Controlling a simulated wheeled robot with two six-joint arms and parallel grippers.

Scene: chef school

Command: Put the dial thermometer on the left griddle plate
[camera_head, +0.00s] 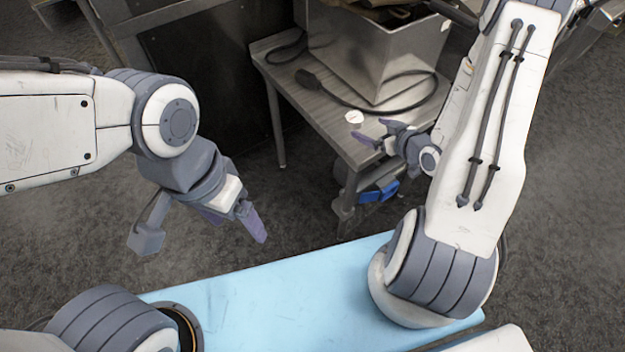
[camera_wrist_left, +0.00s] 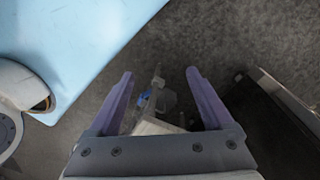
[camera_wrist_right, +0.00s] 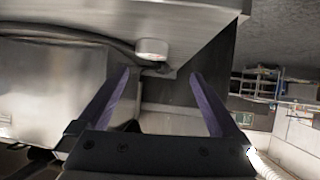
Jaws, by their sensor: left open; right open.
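A small white round object (camera_head: 354,117), which looks like the dial thermometer, lies near the front edge of a steel table (camera_head: 318,113). I cannot make out a griddle plate in any view.
A large steel box (camera_head: 370,50) stands at the back of the table. A dark cable (camera_head: 375,107) lies around its base, behind the disc. A blue object (camera_head: 379,191) is below the tabletop. Dark floor (camera_head: 300,205) is free between my left gripper and the table.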

